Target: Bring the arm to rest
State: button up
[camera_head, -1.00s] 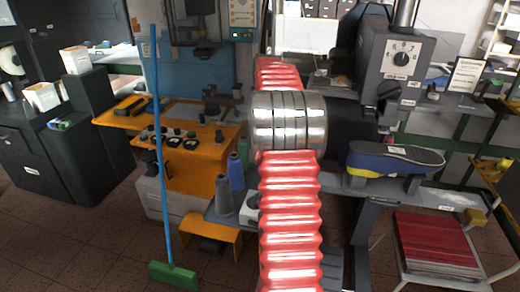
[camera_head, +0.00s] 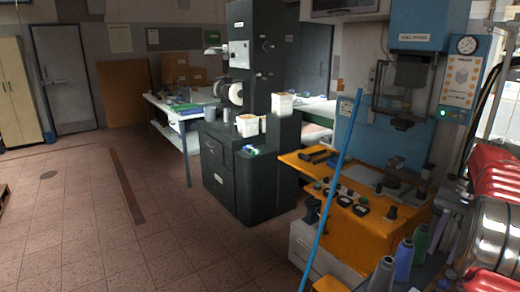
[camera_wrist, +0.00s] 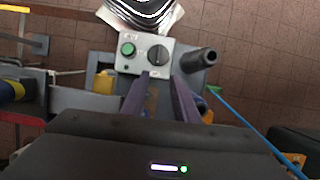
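My gripper (camera_wrist: 160,80) shows in the wrist view as two dark purple fingers with a clear gap between them. It is open, and I see nothing held. Beyond the fingertips lies a grey control box (camera_wrist: 130,62) with a green button and a black knob. A dark spool (camera_wrist: 197,60) lies beside it on the right.
An orange machine bench (camera_head: 345,235) and thread spools (camera_head: 403,260) stand close to the red body. A blue broom handle (camera_head: 332,185) leans in front of the bench. A dark cabinet (camera_head: 235,180) stands at centre. The tiled floor (camera_head: 80,220) at left is clear.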

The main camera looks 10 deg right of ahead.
notch_tip(320, 180, down, 4)
jog(key=s+a+r+n+t+h, duration=0.1)
jog(key=s+a+n+t+h, duration=0.15)
jog(key=a, duration=0.75)
jog(key=s+a+n+t+h, duration=0.15)
jog(key=a+n, duration=0.25)
jog(key=a, duration=0.6)
jog(key=s+a+r+n+t, duration=0.1)
jog(key=s+a, duration=0.3)
jog(key=a, duration=0.5)
jog(key=s+a+r+n+t, duration=0.2)
jog(key=s+a+n, duration=0.2)
jog(key=a, duration=0.5)
jog(key=shift+s+a+n+t, duration=0.3)
jog(key=shift+s+a+n, duration=0.05)
jog(key=shift+s, duration=0.2)
jog(key=shift+r, duration=0.1)
